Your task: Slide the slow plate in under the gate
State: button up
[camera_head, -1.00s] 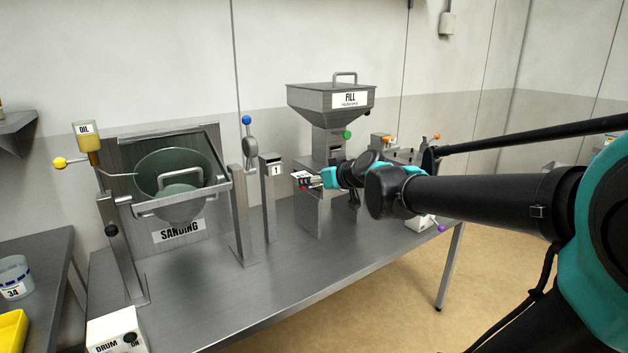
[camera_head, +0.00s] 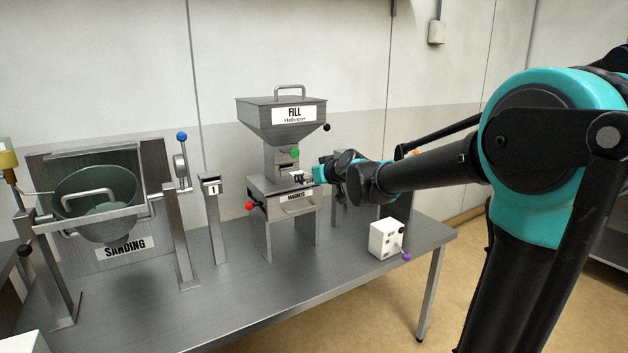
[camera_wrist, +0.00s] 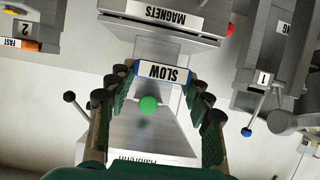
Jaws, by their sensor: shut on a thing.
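The slow plate (camera_wrist: 164,74) is a small plate with a white SLOW label and blue ends. My gripper (camera_wrist: 162,84) is shut on it, with a finger at each end. In the head view the plate (camera_head: 299,178) is small and partly hidden by my gripper (camera_head: 312,175). It is held at the chute (camera_head: 279,158) beneath the FILL hopper, just above the MAGNETS box. The gate's green knob (camera_head: 295,153) shows above the plate, and also in the wrist view (camera_wrist: 149,104). I cannot tell whether the plate's far edge is inside the slot.
The FILL hopper (camera_head: 282,120) stands over the MAGNETS box (camera_head: 283,199), which has a red knob (camera_head: 249,206). Post 1 (camera_head: 212,200) and the SANDING drum (camera_head: 95,205) are to the left. A white box with a purple knob (camera_head: 406,257) is to the right. The table's front is clear.

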jog(key=shift+w+d, duration=0.15)
jog(key=shift+w+a, duration=0.55)
jog(key=shift+w, duration=0.25)
jog(key=shift+w+a, duration=0.55)
jog(key=shift+w, duration=0.25)
jog(key=shift+w+a, duration=0.55)
jog(key=shift+w, duration=0.25)
jog(key=shift+w+a, duration=0.65)
jog(key=shift+w, duration=0.3)
jog(key=shift+w+a, duration=0.65)
jog(key=shift+w, duration=0.35)
jog(key=shift+w+a, duration=0.65)
jog(key=shift+w, duration=0.3)
dwell(0.5)
jog(key=o, duration=1.6)
jog(key=v, duration=1.2)
